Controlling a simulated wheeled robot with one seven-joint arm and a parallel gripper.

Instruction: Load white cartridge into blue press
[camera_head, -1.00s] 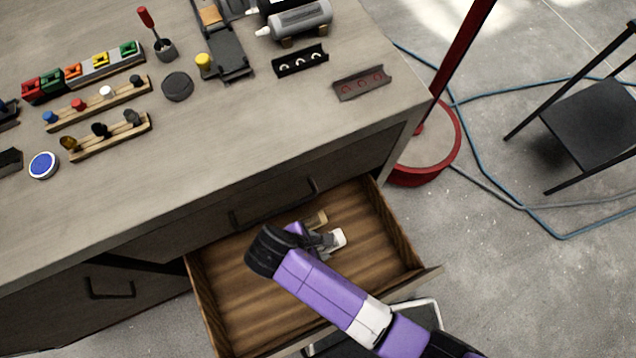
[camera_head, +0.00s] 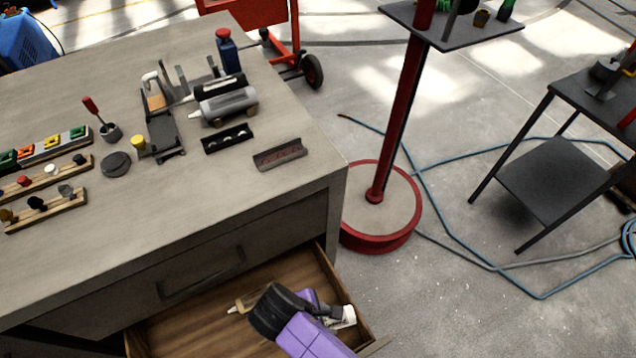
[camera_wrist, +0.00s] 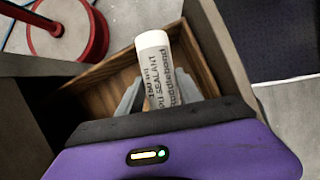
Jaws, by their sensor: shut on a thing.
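The white cartridge (camera_wrist: 165,75), a tube printed with dark lettering including "SEALANT", stands between the grey fingers of my gripper (camera_wrist: 170,95) in the wrist view. My gripper (camera_head: 322,308) is shut on it; in the head view the cartridge's white end (camera_head: 346,316) shows past the fingers, over the right part of the open drawer (camera_head: 190,335). I cannot tell how high it is above the drawer floor. No plainly blue press shows. A dark frame-like device (camera_head: 163,132) lies on the bench, with a grey cylinder (camera_head: 228,104) and a black one (camera_head: 218,86) beside it.
A tan tube (camera_head: 245,302) lies in the drawer. The bench (camera_head: 200,195) has a clear front strip. It holds a black holder (camera_head: 228,138), a reddish-grey holder (camera_head: 280,154), a dark disc (camera_head: 116,164) and a blue bottle (camera_head: 228,52). A red-based stand (camera_head: 375,240) is right of the bench.

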